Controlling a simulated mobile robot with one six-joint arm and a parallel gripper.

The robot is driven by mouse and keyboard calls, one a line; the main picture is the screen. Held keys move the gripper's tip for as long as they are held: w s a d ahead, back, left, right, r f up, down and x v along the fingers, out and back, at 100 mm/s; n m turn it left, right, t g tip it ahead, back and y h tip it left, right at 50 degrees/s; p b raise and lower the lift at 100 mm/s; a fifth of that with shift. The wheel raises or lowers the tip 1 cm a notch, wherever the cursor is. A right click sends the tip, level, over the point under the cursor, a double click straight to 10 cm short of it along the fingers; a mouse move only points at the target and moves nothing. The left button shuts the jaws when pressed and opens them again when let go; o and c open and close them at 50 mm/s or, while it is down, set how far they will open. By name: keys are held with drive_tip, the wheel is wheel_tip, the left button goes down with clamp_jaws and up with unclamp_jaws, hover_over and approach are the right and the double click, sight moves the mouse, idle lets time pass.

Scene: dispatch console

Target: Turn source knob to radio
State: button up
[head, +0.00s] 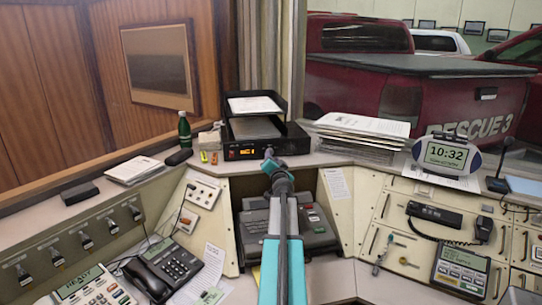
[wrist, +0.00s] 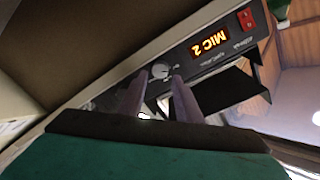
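The source unit is a black box (head: 292,146) on the console's back ledge, with a small orange display. In the wrist view its front panel (wrist: 225,68) appears rotated, and the orange display (wrist: 209,41) reads "MIC 2". A small round light-grey knob (wrist: 160,71) sits on the panel beside the display. My gripper (wrist: 156,80) is open, its two grey fingers pointing at the panel. The knob shows in the gap between the fingertips; I cannot tell whether they touch it. In the head view my gripper (head: 269,155) is at the box's front and hides the knob.
A red switch (wrist: 246,19) is on the panel past the display. A paper tray (head: 254,105) sits on top of the box. A green bottle (head: 185,130) stands left, a paper stack (head: 362,126) lies right. A telephone (head: 163,268) is on the lower left desk.

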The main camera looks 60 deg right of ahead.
drive_tip(key=shift+p+x, duration=0.35)
drive_tip(key=shift+x, duration=1.55)
drive_tip(key=shift+c, duration=0.4)
